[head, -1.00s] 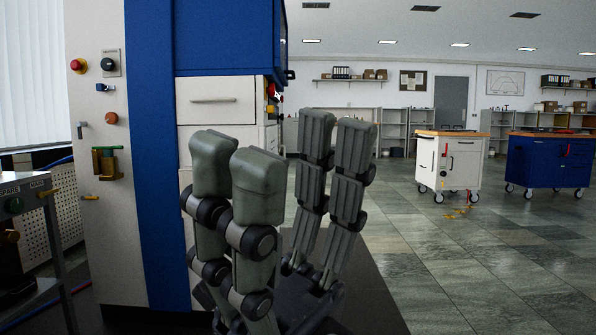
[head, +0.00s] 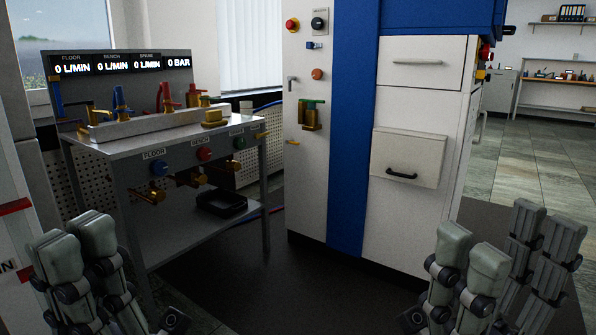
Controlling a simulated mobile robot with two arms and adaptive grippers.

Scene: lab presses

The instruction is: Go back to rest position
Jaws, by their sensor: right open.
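My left gripper (head: 80,248) is at the lower left of the head view, in front of the bench with gauges. Grey-green finger pads stand upright side by side, and nothing shows between them. Its lower part is cut off by the frame, so I cannot tell how far its jaws are apart. My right gripper (head: 507,250) is at the lower right, in front of the white and blue press cabinet (head: 420,215). Its two sets of fingers stand upright with a gap between them. It is open and empty.
The metal bench (head: 222,140) with valves, a black tray (head: 221,204) and a display panel (head: 121,65) stands at the left. The cabinet has buttons, a drawer (head: 418,62) and a black-handled front (head: 409,158). Tiled floor (head: 535,165) is open at the right.

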